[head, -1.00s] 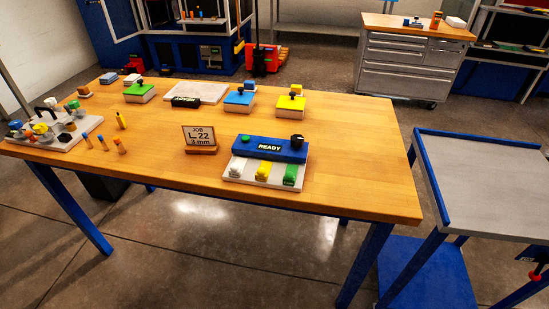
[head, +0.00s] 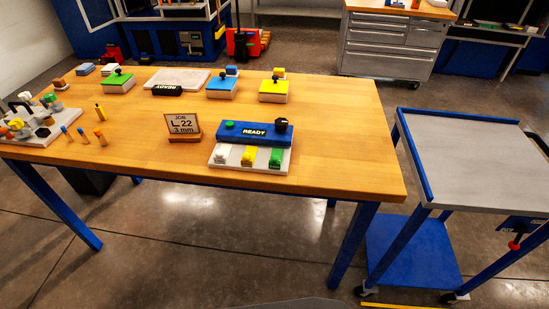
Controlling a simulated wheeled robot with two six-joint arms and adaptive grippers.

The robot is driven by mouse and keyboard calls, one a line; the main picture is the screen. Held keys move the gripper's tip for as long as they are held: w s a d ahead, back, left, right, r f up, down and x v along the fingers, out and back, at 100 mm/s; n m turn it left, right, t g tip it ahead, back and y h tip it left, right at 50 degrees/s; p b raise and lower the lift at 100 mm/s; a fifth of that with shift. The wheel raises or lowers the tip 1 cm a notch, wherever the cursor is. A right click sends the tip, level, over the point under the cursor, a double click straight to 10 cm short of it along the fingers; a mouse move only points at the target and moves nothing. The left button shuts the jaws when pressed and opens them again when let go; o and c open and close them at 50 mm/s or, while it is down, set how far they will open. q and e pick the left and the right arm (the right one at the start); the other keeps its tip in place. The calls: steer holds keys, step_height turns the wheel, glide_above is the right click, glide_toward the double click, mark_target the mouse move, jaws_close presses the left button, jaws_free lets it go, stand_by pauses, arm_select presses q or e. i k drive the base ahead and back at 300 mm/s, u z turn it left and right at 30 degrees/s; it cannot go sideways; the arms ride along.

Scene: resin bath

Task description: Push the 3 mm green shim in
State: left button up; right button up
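The green shim (head: 276,157) sits at the right end of a row on a pale base plate (head: 222,171) near the table's front edge. A yellow shim (head: 249,156) and a white shim (head: 221,155) are to its left. Behind them is a blue unit (head: 228,131) with a READY display, a green button and a black knob. A job sign (head: 183,127) reading "L 22, 3 mm" stands to the left. How far the green shim is pushed in is too small to tell. Neither of my grippers is in view.
The wooden table (head: 345,160) has free room at its right end. Green, blue and yellow blocks with black knobs stand at the back. A rack of tools (head: 40,138) is at the left. A grey-topped blue cart (head: 470,165) stands to the right.

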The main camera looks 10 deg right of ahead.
mark_target(276, 162)
steer(key=z, duration=0.55)
steer(key=k, duration=1.3)
steer(key=u, duration=0.25)
steer(key=i, duration=0.7)
steer(key=u, duration=0.9)
steer(key=i, duration=0.3)
steer(key=u, duration=0.15)
